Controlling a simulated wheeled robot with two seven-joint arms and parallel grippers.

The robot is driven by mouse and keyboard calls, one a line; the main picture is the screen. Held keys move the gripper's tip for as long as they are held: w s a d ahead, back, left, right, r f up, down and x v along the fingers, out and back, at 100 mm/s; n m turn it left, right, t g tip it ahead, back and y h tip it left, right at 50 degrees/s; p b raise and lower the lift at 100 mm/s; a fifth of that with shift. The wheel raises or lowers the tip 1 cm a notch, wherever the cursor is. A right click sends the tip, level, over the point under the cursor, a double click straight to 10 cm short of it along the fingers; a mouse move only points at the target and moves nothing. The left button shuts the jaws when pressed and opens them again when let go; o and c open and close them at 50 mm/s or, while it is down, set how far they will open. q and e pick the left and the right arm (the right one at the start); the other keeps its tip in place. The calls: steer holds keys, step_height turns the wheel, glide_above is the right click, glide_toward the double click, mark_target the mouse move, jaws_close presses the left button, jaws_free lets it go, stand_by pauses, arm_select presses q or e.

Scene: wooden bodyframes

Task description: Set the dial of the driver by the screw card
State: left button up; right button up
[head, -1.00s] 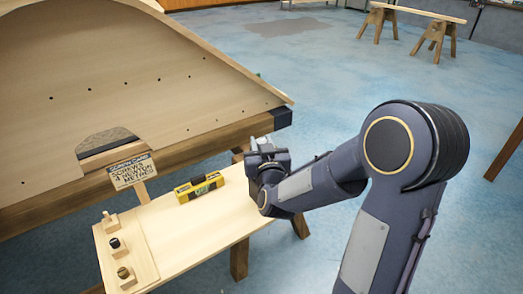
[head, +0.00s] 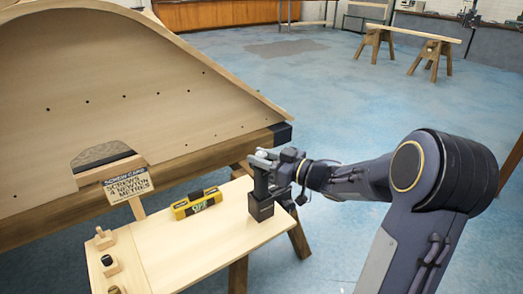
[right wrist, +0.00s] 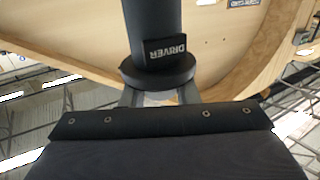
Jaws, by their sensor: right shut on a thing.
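The dark driver (head: 260,183) stands upright at the right end of the light wooden board, its block-shaped foot (head: 261,208) low over or on the board; I cannot tell if it touches. My right gripper (head: 268,160) is shut on the driver near its top. In the right wrist view the driver (right wrist: 155,25) shows a "DRIVER" label and a round dark collar. No dial setting can be read. The screw card (head: 126,184) stands upright on a wooden post and reads "SCREWS 4 NEWTON METRES". My left gripper is not in view.
A yellow and black tool (head: 197,204) lies on the board (head: 190,245) between card and driver. Several small wooden blocks (head: 104,239) with fittings line its left side. A large curved wooden panel (head: 110,75) rises behind. Open blue floor lies to the right.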

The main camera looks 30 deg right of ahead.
steer(key=n+g+y+p, duration=0.2)
steer(key=g+y, duration=0.1)
steer(key=n+g+y+p, duration=0.3)
steer(key=shift+w+r+n+y, duration=0.1)
steer(key=shift+r+n+y, duration=0.1)
steer(key=shift+n+y, duration=0.1)
steer(key=shift+f+n+g+y+p, duration=0.1)
steer(key=shift+n+g+y+p, duration=0.55)
steer(key=shift+n+g+p, duration=0.6)
steer(key=shift+n+g+y+p, duration=0.4)
steer(key=shift+n+g+y, duration=0.4)
steer(key=shift+g, duration=0.95)
steer(key=shift+n+g, duration=0.3)
steer(key=shift+n, duration=0.05)
steer(key=o, duration=1)
steer(key=shift+c, duration=0.2)
steer(key=s+d, duration=0.1)
steer(key=d, duration=0.6)
steer(key=shift+s+d+p, duration=0.25)
steer(key=shift+d+p, duration=0.05)
steer(key=shift+p, duration=0.1)
